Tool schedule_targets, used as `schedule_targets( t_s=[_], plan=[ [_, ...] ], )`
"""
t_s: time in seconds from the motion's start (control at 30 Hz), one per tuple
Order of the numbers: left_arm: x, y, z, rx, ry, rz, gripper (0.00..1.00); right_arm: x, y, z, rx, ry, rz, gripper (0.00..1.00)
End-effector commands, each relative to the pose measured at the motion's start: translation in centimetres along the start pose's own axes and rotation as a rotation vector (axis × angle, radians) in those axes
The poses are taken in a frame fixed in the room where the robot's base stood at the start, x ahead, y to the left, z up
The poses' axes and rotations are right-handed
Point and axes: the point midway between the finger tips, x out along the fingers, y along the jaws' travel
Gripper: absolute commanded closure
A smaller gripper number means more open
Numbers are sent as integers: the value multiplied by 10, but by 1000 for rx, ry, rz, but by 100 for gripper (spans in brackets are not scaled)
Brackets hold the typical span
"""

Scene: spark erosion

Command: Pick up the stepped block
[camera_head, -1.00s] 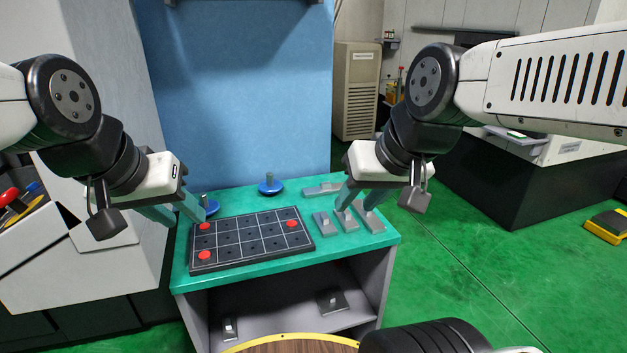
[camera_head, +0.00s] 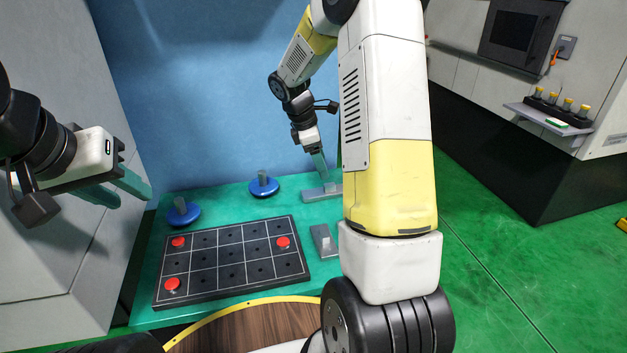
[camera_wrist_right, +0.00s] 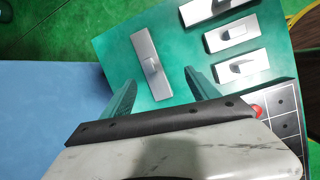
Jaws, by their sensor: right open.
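Several grey blocks, each with a raised part on a flat base, lie on the green tabletop; I cannot tell for sure which is called the stepped block. One long grey block (camera_head: 312,195) lies at the back under my right gripper (camera_head: 320,172). In the right wrist view this block (camera_wrist_right: 142,50) lies ahead of and between the two spread fingers of the right gripper (camera_wrist_right: 160,88), which hold nothing. Another grey block (camera_head: 320,238) lies nearer the front, partly behind my right arm. My left gripper (camera_head: 134,198) is open and empty in the air, left of the table.
A dark gridded board (camera_head: 232,260) with red discs (camera_head: 283,243) fills the front of the green table (camera_head: 215,205). Two blue knobbed discs (camera_head: 264,185) stand behind it. In the right wrist view, other grey blocks (camera_wrist_right: 243,67) lie to the right. A blue wall rises behind the table.

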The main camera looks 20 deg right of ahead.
Motion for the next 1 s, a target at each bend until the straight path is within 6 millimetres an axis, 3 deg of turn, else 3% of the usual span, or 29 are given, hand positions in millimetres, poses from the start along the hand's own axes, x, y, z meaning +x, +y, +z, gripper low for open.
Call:
schedule_targets(
  t_s=[0.03, 0.13, 0.57, 0.83, 1.0],
  plan=[
    [0, 0, 0, 0, 0, 0, 64, 16, 6, -3, -51, -20, -15, 31],
    [0, 0, 0, 0, 0, 0, 64, 36, 15, -7, -128, -46, -29, 31],
    [0, 0, 0, 0, 0, 0, 64, 80, 20, -5, -175, -63, -39, 31],
    [0, 0, 0, 0, 0, 0, 64, 118, 23, -3, -174, -63, -41, 31],
    [0, 0, 0, 0, 0, 0, 64, 125, 24, -3, -174, -62, -36, 31]
  ],
)
